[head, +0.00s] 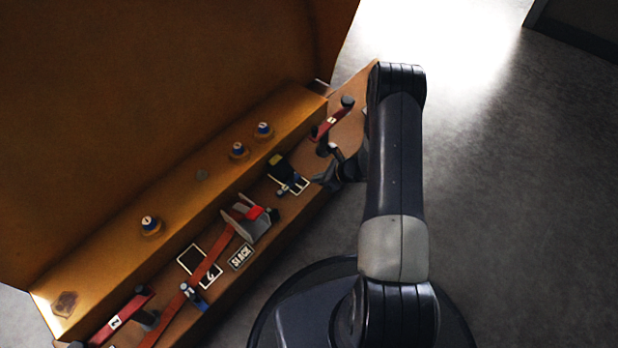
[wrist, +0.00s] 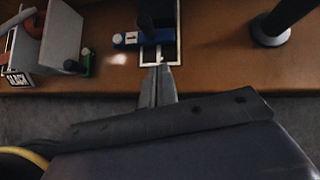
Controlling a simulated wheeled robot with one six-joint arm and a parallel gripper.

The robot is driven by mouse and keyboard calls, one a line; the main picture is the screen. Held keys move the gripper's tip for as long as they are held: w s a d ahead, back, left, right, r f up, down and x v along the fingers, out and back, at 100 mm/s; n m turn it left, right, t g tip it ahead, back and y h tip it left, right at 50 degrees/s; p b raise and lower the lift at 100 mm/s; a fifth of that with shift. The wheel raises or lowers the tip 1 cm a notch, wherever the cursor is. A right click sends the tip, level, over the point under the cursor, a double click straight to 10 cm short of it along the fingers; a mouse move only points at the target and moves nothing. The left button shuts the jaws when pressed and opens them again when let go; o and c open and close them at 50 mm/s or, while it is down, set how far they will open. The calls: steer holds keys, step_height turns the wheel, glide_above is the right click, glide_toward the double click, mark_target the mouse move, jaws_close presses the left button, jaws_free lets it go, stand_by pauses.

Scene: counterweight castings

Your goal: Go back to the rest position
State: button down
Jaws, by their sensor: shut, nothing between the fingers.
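My gripper (head: 326,180) is at the end of my dark arm, over the front edge of the brown bench (head: 308,212). In the wrist view the two fingers (wrist: 161,70) are together with nothing between them. Their tips point at a white-outlined rectangle (wrist: 158,54) on the bench. A black-and-yellow block (head: 281,169) stands at the same outline in the head view, apart from my gripper. My arm hides part of the bench's right end.
A red numbered bar (head: 331,124) with a dark knob lies beyond my gripper. A grey bracket (head: 245,222) and the SLACK plate (head: 241,257) are to the left. Blue-topped knobs (head: 238,149) line the raised ledge (head: 190,190).

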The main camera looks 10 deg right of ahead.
steer(key=p+v, duration=0.2)
steer(key=v, duration=0.5)
steer(key=shift+d+r, duration=0.25)
steer(key=shift+r, duration=0.05)
steer(key=shift+w, duration=0.15)
steer(key=b, duration=0.4)
glide_toward(293, 179)
steer(key=f, duration=0.1)
steer(key=d+f, duration=0.1)
steer(key=f, duration=0.1)
steer(key=shift+w+d+f, duration=0.2)
steer(key=shift+w+f, duration=0.1)
steer(key=w+a, duration=0.1)
steer(key=w+a+p, duration=0.1)
steer(key=a, duration=0.1)
steer(key=shift+w+a, duration=0.2)
steer(key=shift+a, duration=0.05)
steer(key=shift+a+p, duration=0.2)
steer(key=shift+p, duration=0.15)
steer(key=shift+s+f, duration=0.1)
steer(key=shift+s, duration=0.25)
